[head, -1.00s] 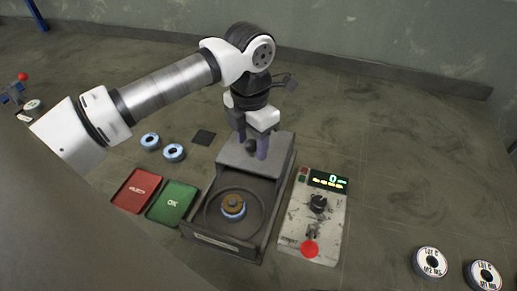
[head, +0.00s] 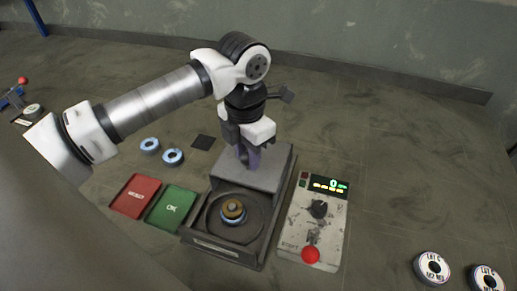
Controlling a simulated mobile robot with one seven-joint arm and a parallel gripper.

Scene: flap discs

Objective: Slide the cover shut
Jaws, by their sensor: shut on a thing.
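The grey cover (head: 268,176) lies over the back part of a dark open-topped box (head: 223,250). The front part of the box is uncovered. A flap disc (head: 233,211) with a brown centre and a blue-white edge sits on the round plate inside it. My gripper (head: 249,163) is above the cover, fingers pointing down, shut on the cover's knob, which the fingers largely hide.
A control box (head: 315,226) with a lit display, a dial and a red button stands right of the box. Red (head: 135,196) and green (head: 172,208) trays lie left. Blue-rimmed discs (head: 172,157) lie behind them; labelled discs (head: 432,267) lie front right.

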